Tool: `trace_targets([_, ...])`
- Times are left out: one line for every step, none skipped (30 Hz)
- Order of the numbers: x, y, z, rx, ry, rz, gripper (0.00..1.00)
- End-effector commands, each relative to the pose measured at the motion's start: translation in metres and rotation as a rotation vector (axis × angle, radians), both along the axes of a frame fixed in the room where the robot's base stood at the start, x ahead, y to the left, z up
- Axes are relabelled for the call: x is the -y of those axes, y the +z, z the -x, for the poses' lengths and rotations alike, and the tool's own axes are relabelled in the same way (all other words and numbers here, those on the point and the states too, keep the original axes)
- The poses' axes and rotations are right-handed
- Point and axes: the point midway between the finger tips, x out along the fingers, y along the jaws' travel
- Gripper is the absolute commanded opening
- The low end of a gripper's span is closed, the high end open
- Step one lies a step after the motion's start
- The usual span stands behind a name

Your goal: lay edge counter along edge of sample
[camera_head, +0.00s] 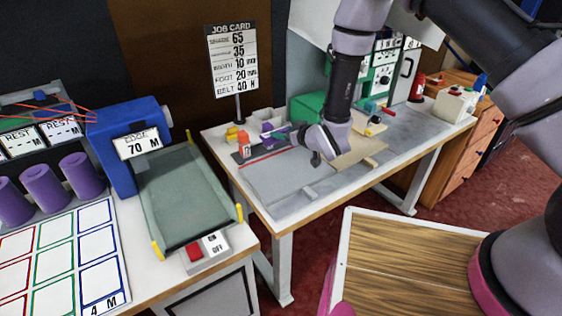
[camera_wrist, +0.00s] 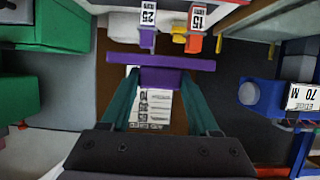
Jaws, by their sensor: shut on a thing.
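My gripper (camera_head: 301,136) is above the back left of the grey-topped bench, pointing towards the job card. In the wrist view its teal fingers (camera_wrist: 160,98) are shut on a purple T-shaped piece (camera_wrist: 160,61), its long bar crosswise beyond the fingertips. The piece seems held clear of the bench. I cannot tell for sure whether it is the edge counter. A flat tan piece (camera_head: 358,153) lies on the bench right of my gripper, partly hidden by my arm; it may be the sample. A blue machine labelled "EDGE 70 M" (camera_head: 112,150) stands on the left table.
An orange block labelled 15 (camera_wrist: 195,35) and a purple block labelled 25 (camera_wrist: 147,35) stand close beyond the held piece. The job card (camera_head: 233,62) stands behind. A green machine (camera_head: 310,106) is at the bench's back. The bench's front left (camera_head: 280,190) is mostly clear.

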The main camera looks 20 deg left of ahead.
Motion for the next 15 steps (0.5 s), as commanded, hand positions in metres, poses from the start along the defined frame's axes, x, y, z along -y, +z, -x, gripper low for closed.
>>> trace_targets([-0.001, -0.011, 0.001, -0.002, 0.003, 0.004, 0.03])
trace_targets([0.000, -0.017, 0.001, -0.002, 0.003, 0.004, 0.03])
trace_targets([0.000, -0.026, 0.001, -0.001, 0.002, 0.005, 0.03])
trace_targets([0.000, -0.030, 0.001, -0.001, 0.001, 0.004, 0.03])
trace_targets([0.000, -0.036, 0.001, -0.001, 0.001, 0.003, 0.03])
trace_targets([0.000, -0.041, 0.001, -0.002, 0.001, 0.003, 0.03])
trace_targets([0.000, -0.045, 0.001, -0.002, 0.001, 0.003, 0.03])
trace_targets([0.000, -0.048, 0.001, -0.002, 0.001, 0.003, 0.03])
trace_targets([0.000, -0.050, 0.001, -0.001, 0.001, 0.002, 0.03])
trace_targets([0.000, -0.052, 0.000, 0.000, 0.001, 0.001, 0.03])
trace_targets([0.000, -0.053, 0.000, 0.000, 0.001, 0.000, 0.03])
trace_targets([0.000, -0.056, 0.000, 0.001, 0.002, 0.001, 0.03])
trace_targets([0.000, -0.059, 0.001, 0.000, 0.002, 0.002, 0.03])
trace_targets([0.000, -0.063, 0.001, 0.000, 0.002, 0.002, 0.03])
trace_targets([0.000, -0.069, 0.001, -0.002, 0.001, 0.003, 0.03])
